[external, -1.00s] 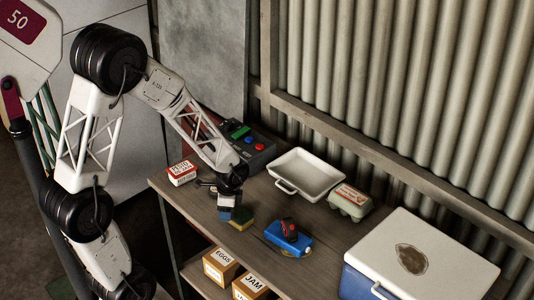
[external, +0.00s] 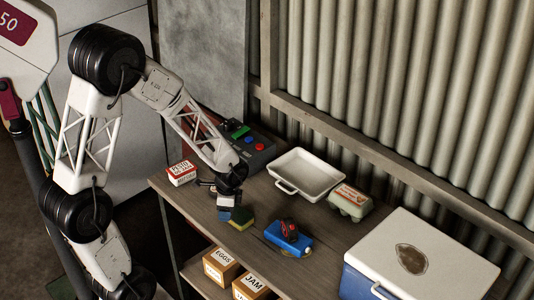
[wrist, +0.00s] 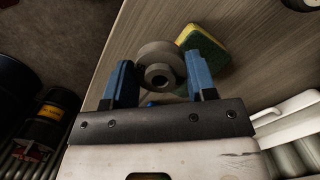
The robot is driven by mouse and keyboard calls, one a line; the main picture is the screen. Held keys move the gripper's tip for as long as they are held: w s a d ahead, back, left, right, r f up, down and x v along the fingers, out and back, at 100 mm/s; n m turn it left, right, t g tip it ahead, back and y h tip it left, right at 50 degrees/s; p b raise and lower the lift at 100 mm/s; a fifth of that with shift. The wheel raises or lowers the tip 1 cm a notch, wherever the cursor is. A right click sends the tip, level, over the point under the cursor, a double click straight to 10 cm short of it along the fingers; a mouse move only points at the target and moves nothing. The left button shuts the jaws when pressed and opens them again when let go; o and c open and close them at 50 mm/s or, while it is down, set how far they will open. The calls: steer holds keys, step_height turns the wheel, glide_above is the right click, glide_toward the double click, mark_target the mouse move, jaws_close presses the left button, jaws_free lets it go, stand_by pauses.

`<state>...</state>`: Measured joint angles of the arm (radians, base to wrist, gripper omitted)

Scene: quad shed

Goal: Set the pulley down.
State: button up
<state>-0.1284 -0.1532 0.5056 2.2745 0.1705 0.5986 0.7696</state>
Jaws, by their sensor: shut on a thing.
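The pulley (wrist: 158,63) is a grey round wheel with a hole in its middle. In the wrist view it sits between the two blue fingers of my gripper (wrist: 159,82), which is shut on it. In the external view my gripper (external: 226,212) is low over the front left part of the wooden table (external: 205,208). The pulley is hard to make out there, and I cannot tell whether it touches the table.
A yellow and green sponge (external: 241,218) lies just right of my gripper. A blue object with a red and black top (external: 288,237) is further right. A white tray (external: 306,174), egg carton (external: 350,201), cooler (external: 420,259) and red-white box (external: 182,173) stand around. The table's front edge is close.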

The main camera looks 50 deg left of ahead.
steer(key=r, duration=0.6)
steer(key=w+r, duration=0.1)
steer(key=r, duration=0.3)
steer(key=shift+d, duration=0.25)
steer(key=w+d+m, duration=0.2)
steer(key=w+d, duration=1.4)
steer(key=d, duration=0.2)
steer(key=w+d, duration=0.2)
steer(key=d, duration=0.6)
steer(key=w+d, duration=0.3)
steer(key=d, duration=0.4)
steer(key=shift+m, duration=0.4)
steer(key=shift+f, duration=2.5)
steer(key=shift+f, duration=3.15)
